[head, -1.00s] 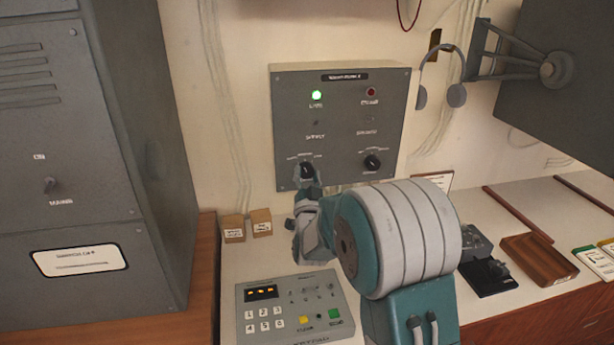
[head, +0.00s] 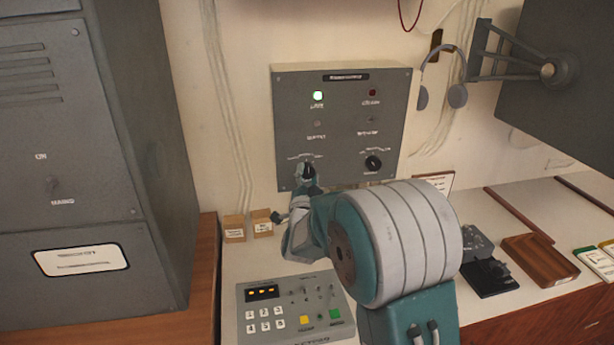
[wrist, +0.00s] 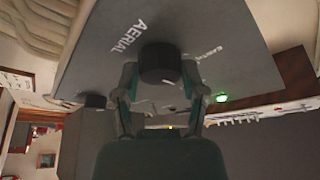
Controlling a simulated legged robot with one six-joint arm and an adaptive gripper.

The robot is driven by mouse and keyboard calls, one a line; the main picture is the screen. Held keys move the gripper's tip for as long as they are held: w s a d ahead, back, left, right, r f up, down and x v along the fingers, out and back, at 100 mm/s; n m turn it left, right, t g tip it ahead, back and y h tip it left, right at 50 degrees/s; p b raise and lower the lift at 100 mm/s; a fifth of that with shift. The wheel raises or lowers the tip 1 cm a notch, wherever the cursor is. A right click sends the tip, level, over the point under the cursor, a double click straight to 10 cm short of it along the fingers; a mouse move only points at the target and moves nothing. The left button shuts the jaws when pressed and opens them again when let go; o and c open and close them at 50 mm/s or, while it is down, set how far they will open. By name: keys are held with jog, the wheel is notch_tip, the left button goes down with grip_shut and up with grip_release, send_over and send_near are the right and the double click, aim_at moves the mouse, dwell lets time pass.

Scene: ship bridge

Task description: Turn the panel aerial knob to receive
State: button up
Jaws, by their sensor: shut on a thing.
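The grey wall panel (head: 345,115) hangs above the desk, with a lit green lamp and a dark red lamp. Its left black knob (head: 308,171) is the aerial knob; in the wrist view the word AERIAL stands beside the black knob (wrist: 160,62). My gripper (head: 307,184) is at this knob from below, and in the wrist view its fingers (wrist: 160,82) are closed around the knob's two sides. The knob's pointer and the small position words are too blurred to read. A second black knob (head: 373,163) sits to the right, apart from my gripper.
A keypad unit (head: 290,305) lies on the desk below. Two small cardboard boxes (head: 248,225) stand under the panel's left edge. A tall grey cabinet (head: 70,150) stands at the left. A headset (head: 457,95) hangs right of the panel.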

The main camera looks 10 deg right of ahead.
jog(key=shift+r, duration=0.1)
jog(key=o, duration=1.1)
jog(key=shift+w, duration=0.1)
jog(key=shift+o, duration=0.2)
jog(key=v, duration=1.2)
jog(key=s+d+n+g+y, duration=0.1)
jog(key=s+n+g+y, duration=0.2)
jog(key=s, duration=1.1)
jog(key=s+d+n+g+y, duration=0.2)
jog(key=s+n+g, duration=0.7)
jog(key=s, duration=0.5)
jog(key=r+g, duration=0.1)
jog(key=g, duration=0.1)
jog(key=shift+s+d+n+g+y, duration=0.25)
jog(key=shift+s+n+g+y, duration=0.05)
jog(key=shift+n+g+y, duration=0.1)
